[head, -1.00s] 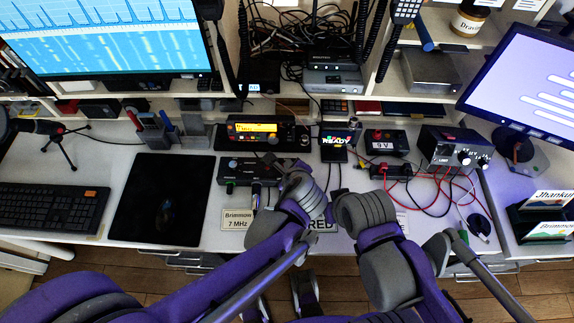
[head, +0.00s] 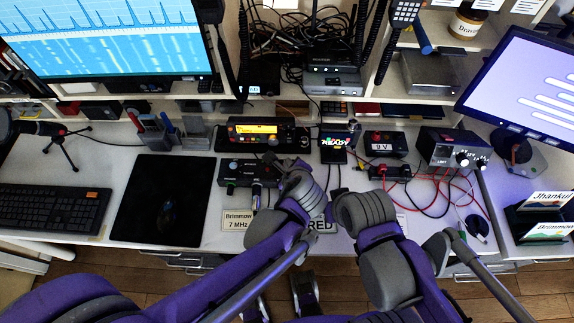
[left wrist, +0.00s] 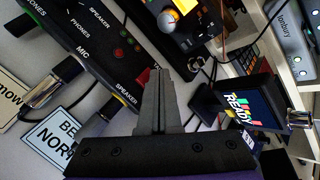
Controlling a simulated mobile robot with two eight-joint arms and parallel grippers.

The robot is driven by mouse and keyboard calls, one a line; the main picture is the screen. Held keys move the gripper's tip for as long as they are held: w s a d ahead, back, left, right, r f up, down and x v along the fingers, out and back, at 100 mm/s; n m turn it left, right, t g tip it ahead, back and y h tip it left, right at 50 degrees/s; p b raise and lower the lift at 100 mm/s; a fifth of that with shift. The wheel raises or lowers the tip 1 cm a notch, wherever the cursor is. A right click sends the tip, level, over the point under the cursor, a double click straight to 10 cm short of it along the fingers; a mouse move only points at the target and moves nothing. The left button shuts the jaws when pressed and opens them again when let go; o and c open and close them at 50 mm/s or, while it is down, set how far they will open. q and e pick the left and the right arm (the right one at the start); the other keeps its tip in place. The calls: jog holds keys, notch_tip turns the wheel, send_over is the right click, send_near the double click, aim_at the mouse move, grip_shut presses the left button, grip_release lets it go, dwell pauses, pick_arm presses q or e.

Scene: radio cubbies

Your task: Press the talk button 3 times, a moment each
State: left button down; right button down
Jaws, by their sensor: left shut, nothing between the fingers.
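A black control box (head: 240,172) lies on the desk, with several knobs, small buttons and plugs. In the left wrist view, the box (left wrist: 95,35) has PHONES, MIC and SPEAKER labels and small red and green spots near its end.
A radio (head: 262,133) with a yellow display stands behind the box. A small READY screen (head: 335,141) stands beside it, close to my left wrist. Red and black cables (head: 440,187) lie to the right. A black mat (head: 160,200) lies left.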

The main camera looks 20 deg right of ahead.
pick_arm(q)
jog(key=shift+r, duration=0.3)
jog(key=shift+r+p, duration=1.95)
jog(key=shift+r, duration=0.55)
jog(key=shift+f, duration=0.1)
